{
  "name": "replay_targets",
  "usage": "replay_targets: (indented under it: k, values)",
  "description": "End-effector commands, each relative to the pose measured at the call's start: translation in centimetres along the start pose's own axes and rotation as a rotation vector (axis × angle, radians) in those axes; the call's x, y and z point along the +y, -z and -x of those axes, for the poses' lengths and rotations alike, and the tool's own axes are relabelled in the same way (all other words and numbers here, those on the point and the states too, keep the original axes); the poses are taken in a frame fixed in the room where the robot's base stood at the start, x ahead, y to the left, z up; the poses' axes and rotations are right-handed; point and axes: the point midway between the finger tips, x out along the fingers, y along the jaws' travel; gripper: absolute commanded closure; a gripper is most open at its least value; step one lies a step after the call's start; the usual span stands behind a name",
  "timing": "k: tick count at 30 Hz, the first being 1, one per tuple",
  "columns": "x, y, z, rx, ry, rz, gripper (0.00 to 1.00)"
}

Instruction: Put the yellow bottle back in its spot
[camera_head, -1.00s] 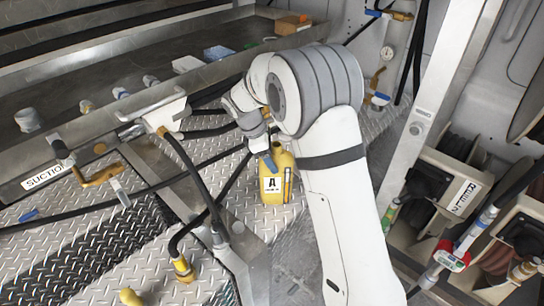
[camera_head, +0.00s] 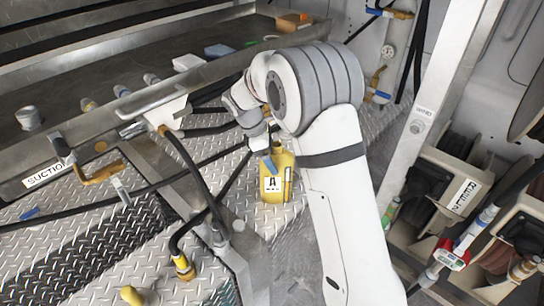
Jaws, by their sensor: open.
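The yellow bottle (camera_head: 278,181) stands upright on the diamond-plate floor, with a white label marked with a dark letter facing me. My gripper (camera_head: 268,158) is at the bottle's upper left, in front of its top. The jaws are open, and one blue-grey finger shows against the bottle above the label. My arm comes in from the lower right. The wrist and arm hide the bottle's neck and part of its right side, so I cannot tell whether the finger touches it.
A metal bench (camera_head: 92,118) with small boxes and fittings runs along the upper left. Black hoses cross the floor left of the bottle. A yellow fitting (camera_head: 131,296) lies at the bottom left. Hose reels (camera_head: 440,185) and a slanted metal post (camera_head: 425,120) stand on the right.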

Motion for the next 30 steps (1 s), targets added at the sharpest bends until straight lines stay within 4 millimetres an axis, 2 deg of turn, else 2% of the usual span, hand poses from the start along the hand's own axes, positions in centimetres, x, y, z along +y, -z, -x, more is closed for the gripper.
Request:
replay_targets:
  k: [15,21,26,30]
  values:
    - [0.1,0.1,9.7,0.002,-0.003,-0.001,0.2]
    - [0.1,0.0,11.5,0.001,-0.001,-0.001,0.2]
    - [-0.1,-0.2,11.7,0.002,-0.001,-0.007,0.2]
    - [-1.1,-2.1,12.0,0.029,-0.003,-0.081,0.2]
